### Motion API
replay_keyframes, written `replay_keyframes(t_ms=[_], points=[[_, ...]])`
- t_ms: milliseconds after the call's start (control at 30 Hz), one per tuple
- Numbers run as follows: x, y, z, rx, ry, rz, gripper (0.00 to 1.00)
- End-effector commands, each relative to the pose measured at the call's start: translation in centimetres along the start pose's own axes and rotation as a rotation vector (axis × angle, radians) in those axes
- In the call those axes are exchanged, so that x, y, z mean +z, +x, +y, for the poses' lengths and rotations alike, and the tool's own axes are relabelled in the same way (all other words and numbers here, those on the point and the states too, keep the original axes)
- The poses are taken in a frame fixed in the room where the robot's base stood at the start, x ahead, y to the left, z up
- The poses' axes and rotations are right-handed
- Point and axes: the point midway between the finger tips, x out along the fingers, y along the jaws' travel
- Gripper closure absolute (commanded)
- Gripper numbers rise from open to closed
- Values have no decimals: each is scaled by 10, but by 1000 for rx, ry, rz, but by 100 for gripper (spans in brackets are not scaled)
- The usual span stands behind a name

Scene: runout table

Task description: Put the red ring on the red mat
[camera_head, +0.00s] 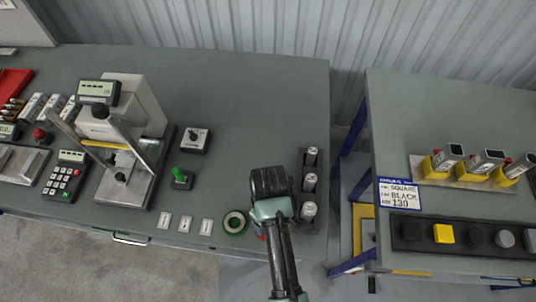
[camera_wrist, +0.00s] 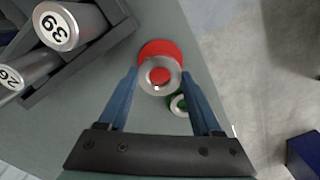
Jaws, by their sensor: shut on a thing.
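My gripper (camera_wrist: 160,74) is shut on a ring (camera_wrist: 160,88), its two blue fingers on either side of it. The ring's upper face looks pale grey, with red showing through its hole. A round red mat (camera_wrist: 160,46) shows behind the ring in the wrist view, and the ring overlaps its lower part. I cannot tell whether the ring touches the mat or is just above it. In the head view my gripper (camera_head: 265,222) hides the ring and most of the mat near the table's front edge; only a bit of red (camera_head: 263,237) shows.
A round green piece (camera_head: 235,222) lies close to the left of my gripper. A dark rack (camera_head: 309,228) with several numbered metal cylinders stands close to the right. Three pale plates (camera_head: 186,223) lie further left. The table ends just in front; a gap separates the right table.

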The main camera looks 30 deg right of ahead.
Motion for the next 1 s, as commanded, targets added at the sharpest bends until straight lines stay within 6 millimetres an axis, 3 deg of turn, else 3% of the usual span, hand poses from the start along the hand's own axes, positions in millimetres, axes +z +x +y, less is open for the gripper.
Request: replay_keyframes(t_ms=[200,633,667,833,1000], points=[[1,30,0,-1,1,-2,100],[0,38,0,0,0,0,100],[0,38,0,-1,0,-1,32],[0,38,0,0,0,0,4],[0,38,0,0,0,0,4]])
